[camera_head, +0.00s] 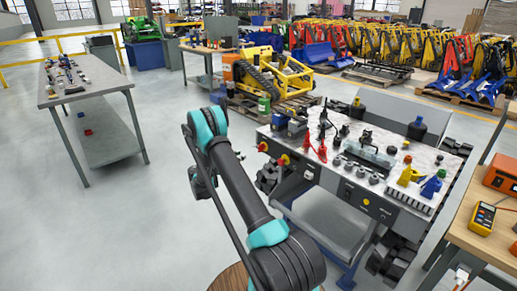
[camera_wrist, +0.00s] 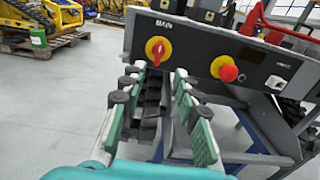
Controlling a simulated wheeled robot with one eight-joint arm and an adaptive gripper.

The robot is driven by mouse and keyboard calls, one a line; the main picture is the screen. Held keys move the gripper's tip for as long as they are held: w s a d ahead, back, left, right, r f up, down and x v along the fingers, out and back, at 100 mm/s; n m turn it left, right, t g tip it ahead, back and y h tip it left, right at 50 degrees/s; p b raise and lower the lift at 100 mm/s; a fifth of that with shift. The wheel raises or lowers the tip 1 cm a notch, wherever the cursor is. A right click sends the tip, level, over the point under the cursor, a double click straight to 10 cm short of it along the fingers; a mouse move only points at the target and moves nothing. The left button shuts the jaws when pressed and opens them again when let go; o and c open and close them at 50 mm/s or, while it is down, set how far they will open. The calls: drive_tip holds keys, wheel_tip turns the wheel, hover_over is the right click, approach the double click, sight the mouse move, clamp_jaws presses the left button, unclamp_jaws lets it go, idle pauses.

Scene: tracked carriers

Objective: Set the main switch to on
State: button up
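The main switch is a red rotary handle on a yellow round plate (camera_wrist: 157,49), under a label that seems to read MAIN, on the dark front panel in the wrist view. Its handle looks roughly upright with a slight tilt. In the head view the switch is small at the panel's left end (camera_head: 263,147). My gripper (camera_wrist: 154,88) is open and empty in the wrist view, its green-padded fingers pointing toward the panel, below and in front of the switch, with no contact visible.
A red mushroom button on a yellow base (camera_wrist: 226,70) sits right of the switch. The panel belongs to a tracked carrier (camera_head: 400,200) with levers and fittings on top. A grey table (camera_head: 110,85) stands left, a wooden bench (camera_head: 470,225) right. Open floor lies left of the carrier.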

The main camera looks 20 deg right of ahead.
sight(260, 145)
drive_tip(key=x, duration=1.4)
drive_tip(key=shift+w+d, duration=0.1)
drive_tip(key=shift+d, duration=0.2)
clamp_jaws()
